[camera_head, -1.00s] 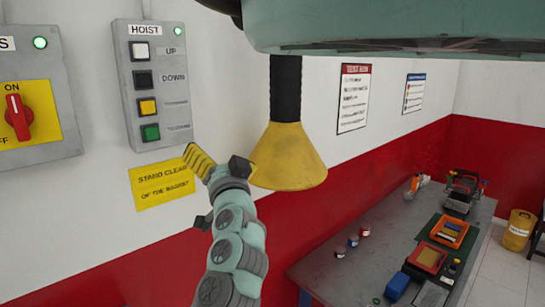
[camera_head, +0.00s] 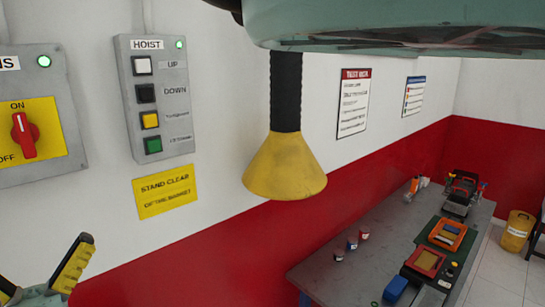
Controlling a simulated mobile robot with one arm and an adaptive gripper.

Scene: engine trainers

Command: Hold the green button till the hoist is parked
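The grey hoist panel (camera_head: 158,100) is on the wall at the left. Its green button (camera_head: 153,145) is the lowest in a column, below the yellow button (camera_head: 150,120), the black button (camera_head: 146,93) and the white button (camera_head: 142,66). A green lamp (camera_head: 179,44) is lit at the panel's top right. My gripper (camera_head: 45,262) is at the lower left corner, partly cut off. Its yellow-padded fingers are spread apart and empty. It is well below and left of the green button, not touching it. A yellow cone (camera_head: 285,168) hangs from a black shaft beside the panel.
Another grey panel (camera_head: 70,135) with a red rotary switch (camera_head: 24,135) is at the left edge. A yellow warning sign (camera_head: 165,190) is below the hoist panel. A workbench (camera_head: 350,280) with trays and tools stands at the lower right.

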